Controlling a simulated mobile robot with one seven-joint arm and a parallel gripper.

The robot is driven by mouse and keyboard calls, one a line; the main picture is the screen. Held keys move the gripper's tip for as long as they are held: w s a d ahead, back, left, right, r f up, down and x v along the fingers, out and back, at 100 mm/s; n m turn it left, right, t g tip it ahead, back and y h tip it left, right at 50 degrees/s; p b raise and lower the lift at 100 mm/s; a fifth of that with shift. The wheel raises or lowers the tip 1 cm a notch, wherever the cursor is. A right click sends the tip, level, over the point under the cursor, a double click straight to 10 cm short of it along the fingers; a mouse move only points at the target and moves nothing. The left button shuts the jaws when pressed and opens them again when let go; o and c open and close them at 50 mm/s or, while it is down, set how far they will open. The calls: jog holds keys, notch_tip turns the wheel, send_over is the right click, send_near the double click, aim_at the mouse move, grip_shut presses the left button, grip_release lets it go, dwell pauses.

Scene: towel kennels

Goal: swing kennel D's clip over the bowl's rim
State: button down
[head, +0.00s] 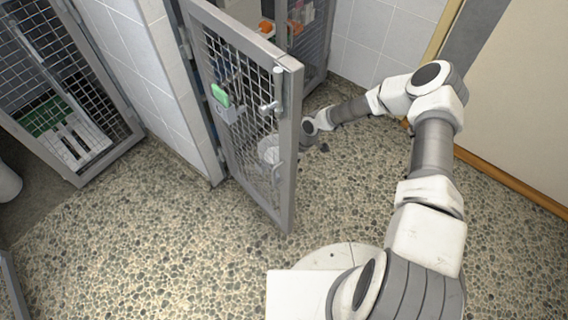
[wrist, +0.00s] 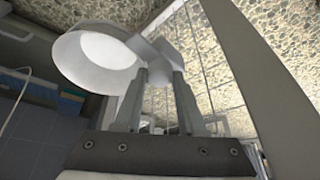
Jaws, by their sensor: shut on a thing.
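In the wrist view my gripper (wrist: 160,78) is shut on a grey piece, which looks like the clip (wrist: 152,50), at the right side of the bowl. The round, pale bowl (wrist: 72,62) is tilted in this view, with its bright inside showing. In the head view the bowl (head: 268,149) shows through the mesh of the open kennel door (head: 292,180), low on its far side. My gripper is mostly hidden behind the door frame there. The fingers cover part of the clip, and I cannot tell whether it lies over the rim or beside it.
The door carries a green tag (head: 220,95) and a latch (head: 270,106). Another mesh kennel (head: 75,100) stands at the left with a green and white item inside. A pale wall panel (head: 520,90) is at the right. The pebbled floor (head: 150,255) in front is clear.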

jog(key=n+g+b, duration=0.1)
jog(key=n+b, duration=0.1)
jog(key=n, duration=0.1)
jog(key=shift+w+f, duration=0.15)
jog(key=n+g, duration=0.1)
jog(key=n, duration=0.1)
jog(key=shift+n+b, duration=0.3)
jog(key=shift+n, duration=0.1)
jog(key=n+g+h, duration=0.1)
jog(key=n, duration=0.2)
jog(key=n+g+h, duration=0.1)
jog(key=n, duration=0.2)
jog(key=shift+a+n, duration=0.15)
jog(key=shift+n, duration=0.15)
jog(key=c, duration=0.5)
grip_release()
jog(key=shift+w+r, duration=0.1)
jog(key=shift+r, duration=0.1)
jog(key=p+v, duration=0.5)
jog(key=v, duration=1.2)
jog(key=shift+a, duration=0.25)
